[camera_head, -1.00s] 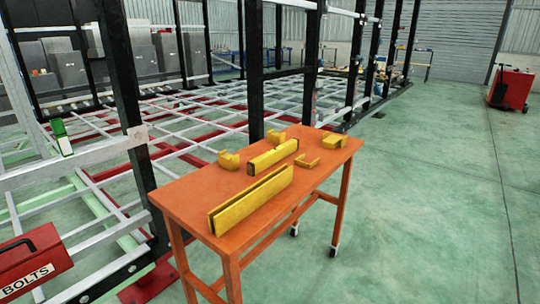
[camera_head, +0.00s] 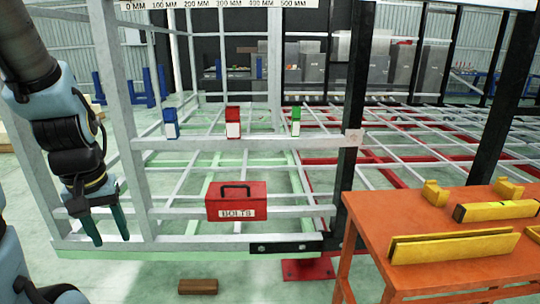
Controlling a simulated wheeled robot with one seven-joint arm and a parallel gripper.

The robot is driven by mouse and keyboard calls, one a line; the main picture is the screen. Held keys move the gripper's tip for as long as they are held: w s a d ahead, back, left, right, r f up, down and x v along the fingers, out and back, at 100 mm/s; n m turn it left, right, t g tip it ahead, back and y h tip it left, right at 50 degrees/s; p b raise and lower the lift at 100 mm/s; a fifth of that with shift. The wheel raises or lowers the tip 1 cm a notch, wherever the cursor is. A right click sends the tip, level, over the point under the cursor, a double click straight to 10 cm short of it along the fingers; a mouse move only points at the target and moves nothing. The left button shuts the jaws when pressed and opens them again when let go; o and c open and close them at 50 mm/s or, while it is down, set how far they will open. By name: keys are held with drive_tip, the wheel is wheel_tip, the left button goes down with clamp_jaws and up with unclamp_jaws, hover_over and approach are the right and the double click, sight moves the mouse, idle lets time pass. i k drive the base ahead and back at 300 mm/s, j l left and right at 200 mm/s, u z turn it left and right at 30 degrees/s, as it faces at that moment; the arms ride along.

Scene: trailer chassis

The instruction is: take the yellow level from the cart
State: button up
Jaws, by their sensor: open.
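The orange cart (camera_head: 362,228) stands at the right, cut off by the picture's edge. On its top lies a yellow bar with a dark end and a dark patch (camera_head: 495,211), which looks like the level. In front of it lies a longer yellow piece with a dark groove along its length (camera_head: 453,247). My gripper (camera_head: 111,240) hangs at the left, pointing down, with its two green fingers apart and nothing between them. It is well to the left of the cart and touches nothing on it.
Smaller yellow brackets (camera_head: 435,194) sit behind on the cart. A grey frame with a red BOLTS box (camera_head: 236,200) and small blue, red and green boxes stands between my gripper and the cart. A brown block (camera_head: 198,286) lies on the floor.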

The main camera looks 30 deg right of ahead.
sight(507, 209)
drive_tip(key=k+l+u, duration=0.3)
drive_tip(key=k+l, duration=1.35)
drive_tip(key=l, duration=0.3)
drive_tip(key=k+l+u, duration=0.1)
drive_tip(key=l, duration=0.3)
drive_tip(key=k+l, duration=0.1)
drive_tip(key=l, duration=0.25)
drive_tip(key=k+l+u, duration=0.1)
drive_tip(key=l, duration=0.3)
drive_tip(key=k+l, duration=0.15)
drive_tip(key=l, duration=0.2)
drive_tip(key=k+l+u, duration=0.15)
drive_tip(key=l, duration=0.25)
drive_tip(key=k+l, duration=0.1)
drive_tip(key=l, duration=0.85)
drive_tip(key=k+u, duration=0.05)
